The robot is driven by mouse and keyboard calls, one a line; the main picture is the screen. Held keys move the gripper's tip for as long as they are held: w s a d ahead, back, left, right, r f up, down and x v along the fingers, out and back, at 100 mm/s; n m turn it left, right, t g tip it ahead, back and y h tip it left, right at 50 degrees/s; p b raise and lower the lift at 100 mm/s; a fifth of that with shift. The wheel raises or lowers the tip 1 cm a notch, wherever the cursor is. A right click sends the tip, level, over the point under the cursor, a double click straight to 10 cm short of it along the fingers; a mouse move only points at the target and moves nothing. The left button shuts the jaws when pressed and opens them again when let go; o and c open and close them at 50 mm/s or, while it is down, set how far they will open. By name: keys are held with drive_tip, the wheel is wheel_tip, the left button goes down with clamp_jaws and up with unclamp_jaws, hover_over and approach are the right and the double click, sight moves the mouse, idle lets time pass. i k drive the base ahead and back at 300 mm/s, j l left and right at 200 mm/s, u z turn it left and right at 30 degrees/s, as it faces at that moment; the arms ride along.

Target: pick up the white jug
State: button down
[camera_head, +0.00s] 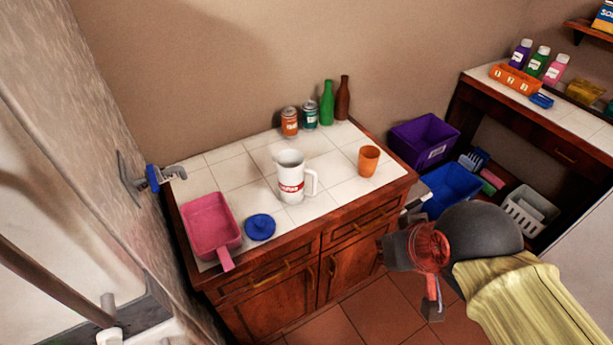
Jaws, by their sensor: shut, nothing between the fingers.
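The white jug (290,179) stands upright on the white tiled counter top, near its middle. It has a red label on its front and a handle on its right side. My gripper (392,252) is at the lower right, beyond the counter's right front corner and apart from the jug. It is shut and empty. Its fingers are small and partly hard to make out in this view.
On the counter (323,220) are a pink pan (209,224), a blue lid (260,227), an orange cup (368,161), two cans (290,122) and two bottles (327,103). Purple (424,139) and blue (452,190) bins stand to the right. The floor (375,315) in front is clear.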

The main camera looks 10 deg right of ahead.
sight(289, 163)
drive_tip(key=i+l, duration=0.1)
drive_tip(key=l, duration=0.2)
drive_tip(key=i+l, duration=0.1)
drive_tip(key=l, duration=0.15)
drive_tip(key=i+l+u, duration=0.15)
drive_tip(key=l+u, duration=0.95)
drive_tip(key=u, duration=1.3)
